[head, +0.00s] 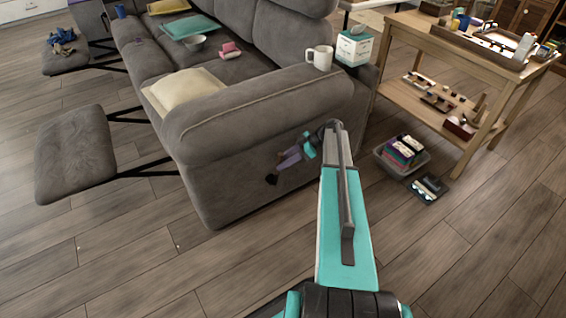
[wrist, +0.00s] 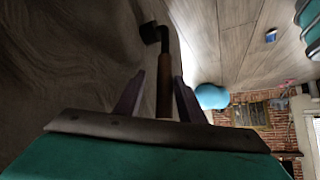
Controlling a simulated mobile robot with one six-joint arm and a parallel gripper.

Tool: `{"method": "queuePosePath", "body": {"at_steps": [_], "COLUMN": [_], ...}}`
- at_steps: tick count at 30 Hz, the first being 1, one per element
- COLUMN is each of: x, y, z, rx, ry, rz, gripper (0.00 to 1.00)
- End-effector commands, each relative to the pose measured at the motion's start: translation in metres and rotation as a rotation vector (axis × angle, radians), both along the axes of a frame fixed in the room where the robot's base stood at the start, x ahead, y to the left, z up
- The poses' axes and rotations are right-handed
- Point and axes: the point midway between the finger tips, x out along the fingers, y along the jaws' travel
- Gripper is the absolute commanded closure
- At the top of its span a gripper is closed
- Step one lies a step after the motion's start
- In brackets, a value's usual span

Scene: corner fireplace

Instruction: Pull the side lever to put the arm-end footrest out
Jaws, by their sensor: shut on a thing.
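The grey sofa (head: 250,125) shows its near arm side to me. Its side lever shows in the wrist view as a brown handle (wrist: 164,75) on a dark bent crank (wrist: 153,33); in the head view only a dark end (head: 271,179) shows low on the side panel. My gripper (head: 284,163) is at that panel, its purple fingers on both sides of the handle in the wrist view (wrist: 158,85), shut on it. The near arm-end footrest (head: 75,155) is out in front of the sofa on black struts, its pad roughly level.
A far footrest (head: 65,62) is also out, with blue cloth on it. A white mug (head: 320,57) and a box (head: 354,46) stand by the sofa arm. A wooden table (head: 480,55) and a floor bin (head: 401,158) are to the right. Floor in front is clear.

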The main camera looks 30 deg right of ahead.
Motion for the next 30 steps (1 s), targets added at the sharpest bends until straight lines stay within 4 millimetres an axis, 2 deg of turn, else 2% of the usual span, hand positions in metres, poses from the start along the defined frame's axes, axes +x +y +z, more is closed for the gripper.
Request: {"method": "queuePosePath", "body": {"at_steps": [5, 24, 30], "x": [-0.002, -0.037, -0.042], "y": [-0.014, -0.083, -0.094], "z": [0.014, 0.072, 0.081], "rx": [0.000, -0.001, -0.002], "ry": [-0.007, 0.000, 0.001], "rz": [-0.009, -0.001, 0.002], "gripper": [0.72, 0.72, 0.72]}}
